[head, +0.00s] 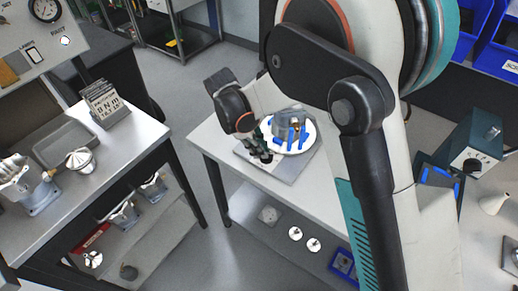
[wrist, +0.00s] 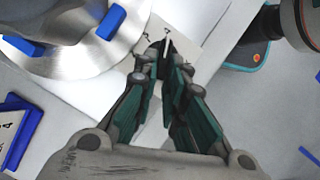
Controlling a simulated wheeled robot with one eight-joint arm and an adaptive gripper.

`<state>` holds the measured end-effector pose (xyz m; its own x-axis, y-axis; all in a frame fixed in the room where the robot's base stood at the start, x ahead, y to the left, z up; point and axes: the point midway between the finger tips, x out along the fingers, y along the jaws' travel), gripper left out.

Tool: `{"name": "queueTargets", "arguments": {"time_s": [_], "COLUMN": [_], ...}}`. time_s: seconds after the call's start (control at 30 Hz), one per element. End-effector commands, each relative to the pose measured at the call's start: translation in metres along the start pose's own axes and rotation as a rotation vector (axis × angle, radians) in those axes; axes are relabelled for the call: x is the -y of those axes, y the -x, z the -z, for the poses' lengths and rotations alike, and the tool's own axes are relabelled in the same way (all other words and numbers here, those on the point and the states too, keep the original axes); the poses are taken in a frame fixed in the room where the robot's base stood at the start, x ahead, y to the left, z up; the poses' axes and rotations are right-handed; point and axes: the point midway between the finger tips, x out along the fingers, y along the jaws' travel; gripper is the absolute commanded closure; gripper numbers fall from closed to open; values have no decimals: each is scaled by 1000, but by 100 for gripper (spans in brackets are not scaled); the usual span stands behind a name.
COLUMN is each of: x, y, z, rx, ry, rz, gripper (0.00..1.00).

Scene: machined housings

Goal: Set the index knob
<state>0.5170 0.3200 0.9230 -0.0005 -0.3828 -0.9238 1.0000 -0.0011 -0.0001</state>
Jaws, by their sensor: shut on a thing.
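My gripper (head: 262,152) is at the left side of a round fixture (head: 300,146) on the middle bench. In the wrist view my gripper (wrist: 166,58) has its fingertips together around a small dark upright piece (wrist: 167,46), which looks like the index knob. The fingers hide most of it, so its pointer direction cannot be told. Pale plate with small dark marks (wrist: 186,47) shows beside the fingertips. The round metal disc of the fixture (wrist: 125,50) lies just left of my fingers, with blue clamps (wrist: 111,22) on it.
A grey housing (head: 287,121) stands on the fixture among the blue clamps. A teal box (head: 472,145) stands right.

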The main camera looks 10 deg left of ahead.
Motion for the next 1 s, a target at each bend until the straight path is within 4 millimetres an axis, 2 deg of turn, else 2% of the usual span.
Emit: {"name": "queueTargets", "arguments": {"time_s": [0.27,0.3,0.37,0.77,0.87,1.0], "x": [0,0,0,0,0,0], "y": [0,0,0,4,14,40], "z": [0,0,0,0,0,0], "rx": [-1,-1,-1,0,0,0], "ry": [1,1,1,2,2,3], "rz": [-1,-1,-1,-1,-1,0], "gripper": [100,80,69,69,69,69]}}
